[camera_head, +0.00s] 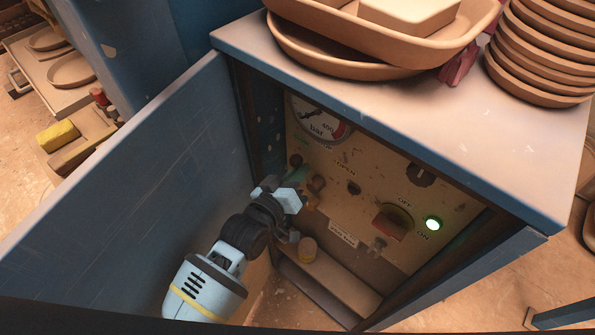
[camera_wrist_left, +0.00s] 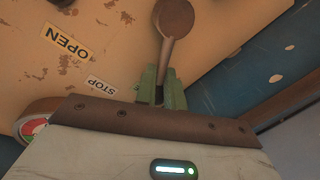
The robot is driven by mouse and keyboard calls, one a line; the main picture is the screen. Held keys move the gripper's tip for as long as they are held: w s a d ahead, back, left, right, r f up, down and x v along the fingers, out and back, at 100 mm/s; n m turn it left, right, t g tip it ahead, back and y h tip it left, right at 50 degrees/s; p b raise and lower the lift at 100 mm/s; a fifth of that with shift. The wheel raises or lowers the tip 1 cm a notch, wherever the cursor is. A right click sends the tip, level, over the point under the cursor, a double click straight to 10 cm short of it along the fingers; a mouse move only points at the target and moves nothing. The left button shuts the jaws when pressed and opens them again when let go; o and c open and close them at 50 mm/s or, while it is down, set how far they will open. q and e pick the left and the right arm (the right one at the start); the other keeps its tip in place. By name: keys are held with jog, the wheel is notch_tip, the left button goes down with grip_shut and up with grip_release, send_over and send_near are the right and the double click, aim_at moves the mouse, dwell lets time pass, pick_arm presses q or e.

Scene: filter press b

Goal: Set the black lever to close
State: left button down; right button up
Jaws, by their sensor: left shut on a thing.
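The control panel (camera_head: 345,200) sits inside the open blue cabinet in the head view. My left gripper (camera_head: 298,174) reaches in from the lower left to the left side of this panel. In the left wrist view its green fingers (camera_wrist_left: 160,90) are shut on the shaft of a dark brownish lever (camera_wrist_left: 168,48). The lever's round end (camera_wrist_left: 173,18) stands clear beyond the fingers. Upside-down labels OPEN (camera_wrist_left: 66,42) and STOP (camera_wrist_left: 101,85) lie to the left of the lever there. In the head view the gripper hides much of the lever. My right gripper is not in view.
A pressure gauge (camera_head: 321,118) is at the panel's upper left. The blue cabinet door (camera_head: 150,180) stands left of my arm. Clay dishes (camera_head: 375,40) rest on the cabinet top.

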pick_arm(q)
jog(key=c, duration=1.5)
grip_release()
jog(key=shift+w+a+r, duration=0.15)
jog(key=shift+w+r, duration=0.1)
jog(key=shift+r, duration=0.3)
jog(key=shift+f, duration=0.2)
jog(key=shift+s+f, duration=0.1)
jog(key=v, duration=0.7)
jog(key=shift+s, duration=0.35)
jog(key=shift+a, duration=0.15)
